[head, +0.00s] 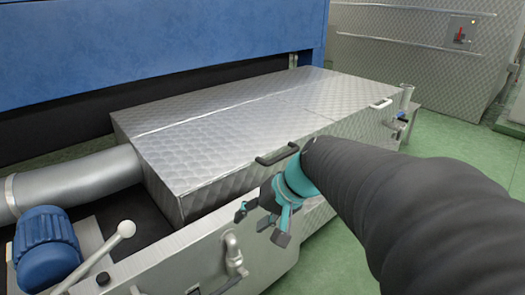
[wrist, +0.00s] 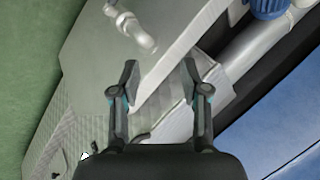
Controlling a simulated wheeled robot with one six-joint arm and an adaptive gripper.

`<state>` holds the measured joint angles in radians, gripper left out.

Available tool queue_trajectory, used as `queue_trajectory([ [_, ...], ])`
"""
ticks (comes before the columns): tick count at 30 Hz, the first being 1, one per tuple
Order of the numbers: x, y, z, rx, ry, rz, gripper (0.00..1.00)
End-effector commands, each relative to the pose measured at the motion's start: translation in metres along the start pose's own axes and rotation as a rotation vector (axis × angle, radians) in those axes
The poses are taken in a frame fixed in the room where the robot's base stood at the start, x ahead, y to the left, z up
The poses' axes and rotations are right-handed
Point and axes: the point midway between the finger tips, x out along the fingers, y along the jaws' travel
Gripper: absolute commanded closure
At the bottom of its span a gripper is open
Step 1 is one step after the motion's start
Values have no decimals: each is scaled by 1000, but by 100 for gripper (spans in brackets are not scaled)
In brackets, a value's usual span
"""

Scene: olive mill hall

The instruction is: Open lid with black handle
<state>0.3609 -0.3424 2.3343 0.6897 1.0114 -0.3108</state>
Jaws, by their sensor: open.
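The brushed-metal lid (head: 215,140) with the black handle (head: 277,154) lies flat and looks shut on top of the long metal housing in the head view. The black handle sits at the lid's front edge. My gripper (head: 260,225) is open and empty in front of the housing, lower than the handle and a little left of it, apart from it. In the wrist view my gripper (wrist: 160,68) has its fingers spread with nothing between them, over metal surfaces.
A white handle (head: 381,103) is on the right part of the housing. A metal tap (head: 234,255), a lever with a white knob (head: 126,229), a blue motor (head: 46,248) and a grey pipe (head: 75,180) are at front left. A blue machine (head: 150,40) stands behind. Green floor is free at right.

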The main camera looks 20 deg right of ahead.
Motion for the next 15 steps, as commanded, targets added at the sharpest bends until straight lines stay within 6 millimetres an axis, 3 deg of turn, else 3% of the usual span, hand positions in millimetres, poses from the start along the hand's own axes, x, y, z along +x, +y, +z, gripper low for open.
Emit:
queue_trajectory([
  [3, 12, 16, -48, 151, 38, -145, 55],
  [8, 12, 50, -120, 328, 154, -347, 55],
  [12, 0, 98, -179, 459, 299, -495, 55],
  [15, -10, 132, -209, 525, 398, -570, 55],
])
